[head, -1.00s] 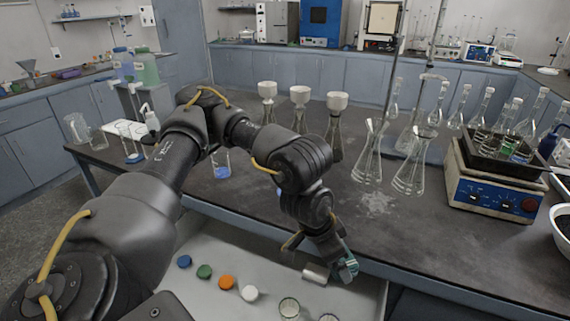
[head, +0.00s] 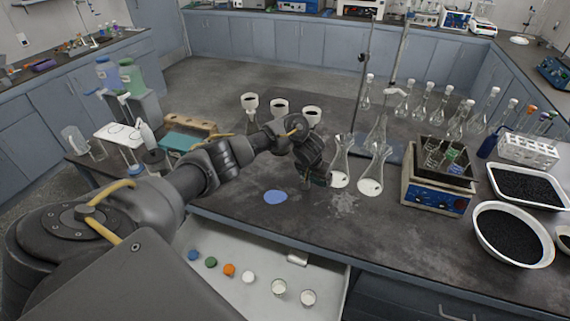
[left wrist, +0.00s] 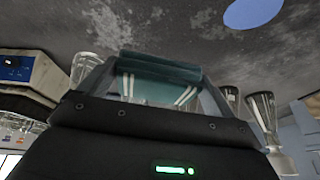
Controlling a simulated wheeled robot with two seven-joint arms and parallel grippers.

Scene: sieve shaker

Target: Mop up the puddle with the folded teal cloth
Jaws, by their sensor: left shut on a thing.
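My left gripper (head: 318,180) is shut on the folded teal cloth, which shows between its fingers in the left wrist view (left wrist: 158,72). In the head view the cloth is mostly hidden by the gripper. The puddle (head: 275,197) is a flat blue oval on the dark bench top, to the left of the gripper. It also shows at the top right of the left wrist view (left wrist: 252,12). The gripper is over the bench beside the puddle; I cannot tell whether the cloth touches the bench. My right gripper is not in view.
A pale stain (head: 345,203) marks the bench right of the puddle. Conical flasks (head: 371,175) stand close to the gripper's right, and flasks with funnels (head: 280,107) stand behind my arm. An open drawer (head: 255,300) holds coloured caps. A blue-fronted shaker (head: 437,190) stands right.

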